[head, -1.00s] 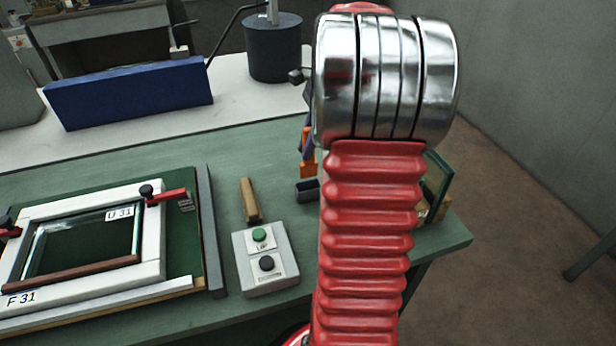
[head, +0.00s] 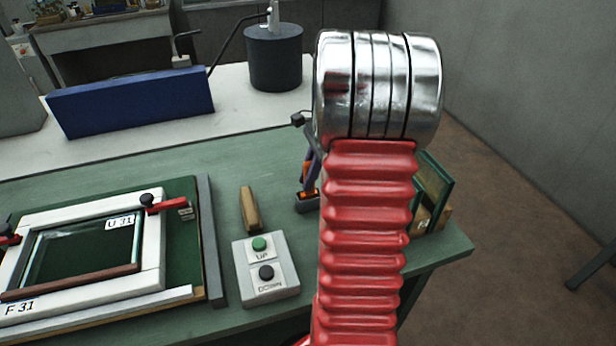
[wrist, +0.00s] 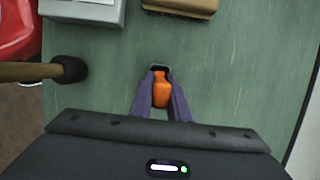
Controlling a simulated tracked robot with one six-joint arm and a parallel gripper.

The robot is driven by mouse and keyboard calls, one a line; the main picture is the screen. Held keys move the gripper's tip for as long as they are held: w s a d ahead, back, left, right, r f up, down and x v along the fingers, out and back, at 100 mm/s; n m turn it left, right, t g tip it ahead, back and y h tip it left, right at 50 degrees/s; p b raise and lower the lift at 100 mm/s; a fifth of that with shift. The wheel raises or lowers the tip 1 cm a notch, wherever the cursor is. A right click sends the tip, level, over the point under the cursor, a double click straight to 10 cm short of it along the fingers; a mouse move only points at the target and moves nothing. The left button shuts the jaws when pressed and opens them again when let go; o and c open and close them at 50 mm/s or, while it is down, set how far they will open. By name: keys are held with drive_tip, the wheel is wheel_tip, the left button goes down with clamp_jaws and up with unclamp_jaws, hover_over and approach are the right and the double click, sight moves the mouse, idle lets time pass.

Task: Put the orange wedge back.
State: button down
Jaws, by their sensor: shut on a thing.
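The orange wedge (wrist: 162,92) is between the two purple fingers of my gripper (wrist: 161,84) in the wrist view, and the gripper is shut on it. A small dark holder (wrist: 159,68) shows just at the wedge's far end. In the head view my gripper (head: 309,183) is partly hidden behind my arm. The orange wedge (head: 308,194) shows low between the fingers, with its lower end at or inside the small dark holder (head: 307,205) on the green table. I cannot tell how deep the wedge sits.
A grey box with UP and DOWN buttons (head: 266,287) and a wooden-handled tool (head: 249,209) stand left of the holder. A white frame (head: 150,250) with red clamps lies further left. A rack with glass panes (head: 432,192) stands right, behind my arm. A mallet-like tool (wrist: 68,69) shows in the wrist view.

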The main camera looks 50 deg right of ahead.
drive_tip(key=shift+f, duration=0.1)
drive_tip(key=c, duration=1.7)
unclamp_jaws()
drive_tip(key=v, duration=1.2)
drive_tip(key=a+r+n+t+h, duration=0.1)
drive_tip(key=a+r+n+h, duration=0.25)
drive_tip(key=a+n, duration=1.25)
drive_tip(key=s+a+f+n+t, duration=0.1)
drive_tip(key=s+a+n, duration=0.1)
drive_tip(key=a, duration=0.4)
drive_tip(key=s+a+f+n+t, duration=0.1)
drive_tip(key=s+a+n, duration=0.2)
drive_tip(key=a, duration=0.4)
drive_tip(key=s+a+f+n+t, duration=0.1)
drive_tip(key=s+a+n, duration=0.1)
drive_tip(key=a, duration=0.5)
drive_tip(key=shift+s+a+n+y, duration=0.15)
drive_tip(key=shift+s+n+y, duration=0.2)
drive_tip(key=shift+s, duration=0.35)
